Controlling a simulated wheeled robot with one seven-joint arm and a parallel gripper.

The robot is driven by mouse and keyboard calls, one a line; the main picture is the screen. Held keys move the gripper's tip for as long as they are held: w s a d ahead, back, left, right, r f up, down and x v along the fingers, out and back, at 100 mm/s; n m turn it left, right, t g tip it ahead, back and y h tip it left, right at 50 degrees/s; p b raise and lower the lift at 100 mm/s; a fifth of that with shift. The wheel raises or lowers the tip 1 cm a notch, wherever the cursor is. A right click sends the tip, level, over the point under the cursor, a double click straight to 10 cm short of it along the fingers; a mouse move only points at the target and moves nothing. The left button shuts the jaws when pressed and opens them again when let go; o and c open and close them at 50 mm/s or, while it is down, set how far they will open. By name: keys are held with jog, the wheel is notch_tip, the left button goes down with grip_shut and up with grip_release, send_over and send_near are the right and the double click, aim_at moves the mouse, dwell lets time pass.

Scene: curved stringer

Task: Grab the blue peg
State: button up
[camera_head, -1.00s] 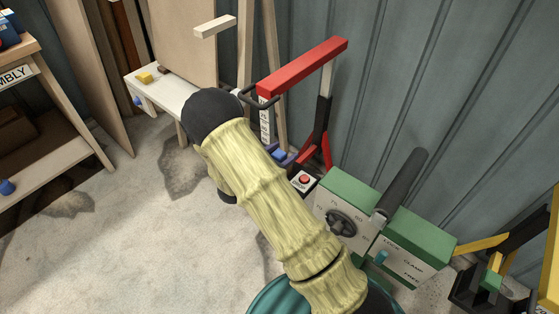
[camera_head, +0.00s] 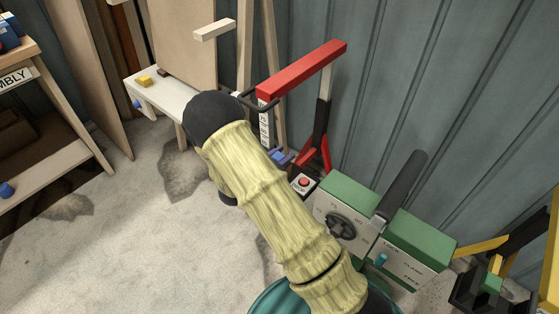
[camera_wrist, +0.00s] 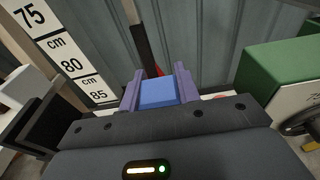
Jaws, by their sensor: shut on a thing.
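A blue block-like piece, which I take to be the blue peg (camera_wrist: 158,93), sits between the two purple fingers of my gripper (camera_wrist: 158,73) in the wrist view. The fingers touch it on both sides, and my gripper is shut on it. In the head view, the blue and purple of the peg and fingers show as a small patch (camera_head: 281,157) beyond my arm, near the foot of the red-topped stand. My arm hides most of the gripper there. The peg's lower part is hidden in both views.
A red-barred stand (camera_head: 302,70) rises behind the gripper. A centimetre scale (camera_wrist: 68,62) is at left in the wrist view. A green-topped box (camera_head: 395,222) with a dark lever and a red button (camera_head: 304,183) are to the right. Open floor lies left.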

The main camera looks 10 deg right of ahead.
notch_tip(320, 180, up, 10)
jog(key=p, duration=0.2)
jog(key=shift+p, duration=0.3)
